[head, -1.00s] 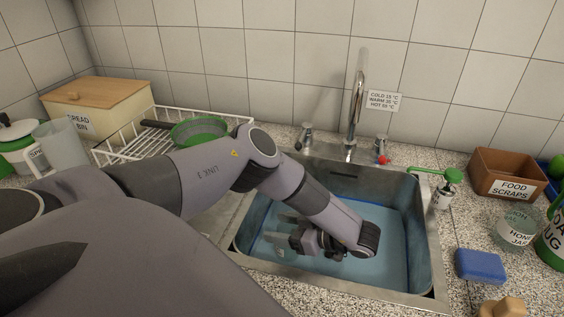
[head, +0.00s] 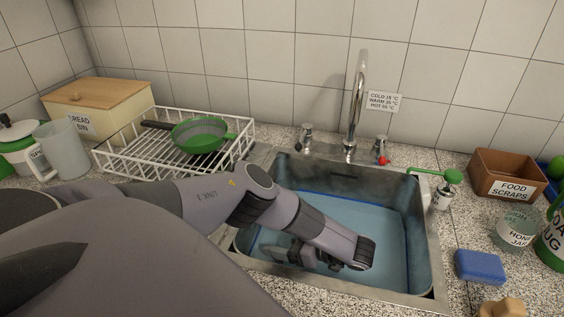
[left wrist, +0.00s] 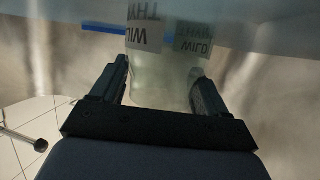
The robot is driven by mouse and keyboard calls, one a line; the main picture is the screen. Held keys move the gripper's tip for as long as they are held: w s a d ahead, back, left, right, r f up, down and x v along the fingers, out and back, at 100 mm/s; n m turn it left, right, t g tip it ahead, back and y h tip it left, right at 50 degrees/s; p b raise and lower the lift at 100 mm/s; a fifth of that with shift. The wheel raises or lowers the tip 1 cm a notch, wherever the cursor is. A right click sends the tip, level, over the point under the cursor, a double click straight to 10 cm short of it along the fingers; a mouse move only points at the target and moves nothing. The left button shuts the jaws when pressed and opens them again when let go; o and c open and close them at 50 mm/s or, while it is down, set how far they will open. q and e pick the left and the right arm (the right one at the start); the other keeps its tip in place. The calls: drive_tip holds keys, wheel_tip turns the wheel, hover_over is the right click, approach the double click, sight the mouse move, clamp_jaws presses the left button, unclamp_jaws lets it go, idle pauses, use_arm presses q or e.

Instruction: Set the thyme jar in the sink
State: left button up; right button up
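The thyme jar (left wrist: 163,85) is a clear glass jar with a grey label; "WILD" and part of another word are readable in the left wrist view. It is between the two fingers of my left gripper (left wrist: 161,88), which lie close against its sides. In the head view my left gripper (head: 288,250) is low inside the sink (head: 395,240), in its left front part. The forearm and wrist hide most of the jar there. I cannot tell whether the jar touches the sink floor. My right gripper is not in view.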

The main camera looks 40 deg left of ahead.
use_arm(q)
drive_tip(key=shift+o, duration=0.3)
drive_tip(key=shift+r, duration=0.1)
drive_tip(key=shift+d, duration=0.15)
drive_tip(key=v, duration=0.7)
drive_tip(key=shift+w, duration=0.15)
